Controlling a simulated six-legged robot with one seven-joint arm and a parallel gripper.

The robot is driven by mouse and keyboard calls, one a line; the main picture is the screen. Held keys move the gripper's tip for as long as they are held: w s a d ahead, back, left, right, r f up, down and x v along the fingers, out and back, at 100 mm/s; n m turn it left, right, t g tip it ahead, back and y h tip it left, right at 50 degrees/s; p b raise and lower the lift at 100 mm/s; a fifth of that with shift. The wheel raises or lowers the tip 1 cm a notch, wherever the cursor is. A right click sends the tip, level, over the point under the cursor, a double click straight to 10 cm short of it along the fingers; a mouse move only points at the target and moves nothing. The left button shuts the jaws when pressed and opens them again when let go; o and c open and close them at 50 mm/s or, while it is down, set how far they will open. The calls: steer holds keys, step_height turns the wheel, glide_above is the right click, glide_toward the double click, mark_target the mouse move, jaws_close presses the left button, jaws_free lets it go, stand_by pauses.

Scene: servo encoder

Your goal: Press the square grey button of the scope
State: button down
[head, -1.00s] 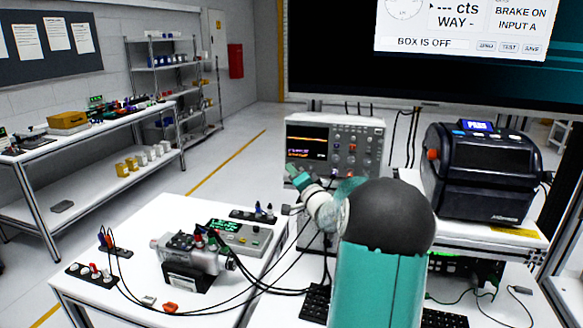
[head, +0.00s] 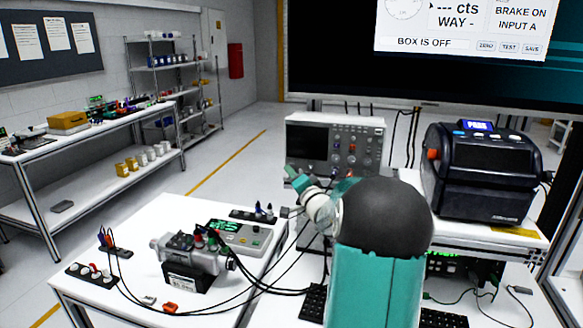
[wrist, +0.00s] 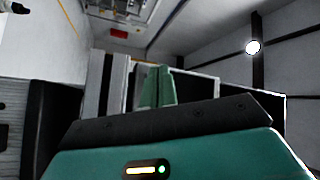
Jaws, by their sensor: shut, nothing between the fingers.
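The scope (head: 335,145) is a light grey box at the back of the workbench, below the big monitor. Its screen (head: 307,142) is dark, and knobs and small buttons cover the right part of its front. My gripper (head: 291,173) is at the lower left of the scope's front, close to it; I cannot tell whether it touches. The square grey button cannot be made out. In the wrist view my green fingers (wrist: 157,87) are together and hold nothing, in front of a pale panel.
A black label printer (head: 483,170) stands right of the scope. A motor rig (head: 190,258) and a grey box with a green display (head: 240,236) sit on the white table at left, with cables running rightward. The monitor (head: 460,28) reads "BOX IS OFF".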

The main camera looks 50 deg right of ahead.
steer(key=shift+s+a, duration=0.45)
steer(key=shift+a, duration=0.4)
steer(key=shift+s+a, duration=0.4)
steer(key=shift+a, duration=0.4)
steer(key=shift+s+a, duration=0.45)
steer(key=shift+a, duration=0.4)
